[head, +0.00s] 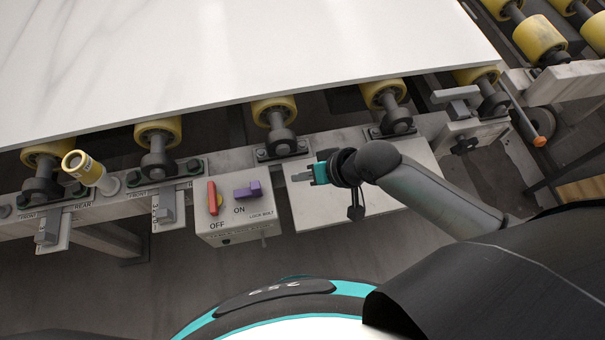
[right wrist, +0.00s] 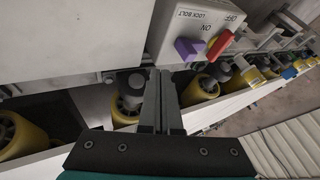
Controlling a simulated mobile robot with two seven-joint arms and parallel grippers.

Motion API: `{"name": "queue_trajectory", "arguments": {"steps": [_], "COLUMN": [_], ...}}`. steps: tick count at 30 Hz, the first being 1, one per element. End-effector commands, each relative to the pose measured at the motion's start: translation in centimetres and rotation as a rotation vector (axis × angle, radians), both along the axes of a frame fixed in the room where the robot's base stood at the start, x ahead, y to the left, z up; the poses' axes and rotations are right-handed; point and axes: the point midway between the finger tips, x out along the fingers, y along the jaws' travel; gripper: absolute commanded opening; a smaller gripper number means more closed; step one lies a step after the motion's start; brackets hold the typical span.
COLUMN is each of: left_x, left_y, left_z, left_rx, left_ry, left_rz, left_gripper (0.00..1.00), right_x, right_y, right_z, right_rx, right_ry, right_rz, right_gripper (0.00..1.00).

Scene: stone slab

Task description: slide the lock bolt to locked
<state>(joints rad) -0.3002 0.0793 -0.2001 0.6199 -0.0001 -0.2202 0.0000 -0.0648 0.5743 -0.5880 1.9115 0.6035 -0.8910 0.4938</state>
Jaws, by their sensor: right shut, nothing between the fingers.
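My left gripper is not in view.
A white stone slab (head: 220,55) lies on yellow rollers (head: 275,110) behind the box. A yellow cylinder (head: 85,168) stands up at the left of the rail. A pale panel (head: 330,210) lies under my right gripper. An orange-tipped rod (head: 538,140) sits at the right.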

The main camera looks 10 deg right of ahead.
Motion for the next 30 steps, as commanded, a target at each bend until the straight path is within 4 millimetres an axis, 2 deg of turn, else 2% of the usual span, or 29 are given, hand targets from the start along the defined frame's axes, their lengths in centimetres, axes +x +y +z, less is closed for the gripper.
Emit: {"name": "queue_trajectory", "arguments": {"steps": [1,9,12,18,30], "left_x": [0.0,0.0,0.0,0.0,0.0], "left_y": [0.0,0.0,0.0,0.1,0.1], "left_z": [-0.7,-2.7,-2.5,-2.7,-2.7], "left_rx": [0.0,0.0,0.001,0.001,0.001], "left_ry": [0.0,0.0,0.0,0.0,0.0], "left_rz": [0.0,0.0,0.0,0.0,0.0], "left_gripper": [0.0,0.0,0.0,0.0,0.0], "right_x": [0.5,2.5,2.4,2.3,2.3], "right_y": [0.6,3.1,4.9,6.6,6.9], "right_z": [-1.2,-5.5,-4.9,-4.9,-4.9], "right_rx": [0.001,0.001,0.004,0.001,0.0], "right_ry": [0.0,0.0,-0.002,-0.001,-0.001], "right_rz": [-0.001,0.001,0.002,0.001,0.0], "right_gripper": [0.0,0.0,0.0,0.0,0.0]}}
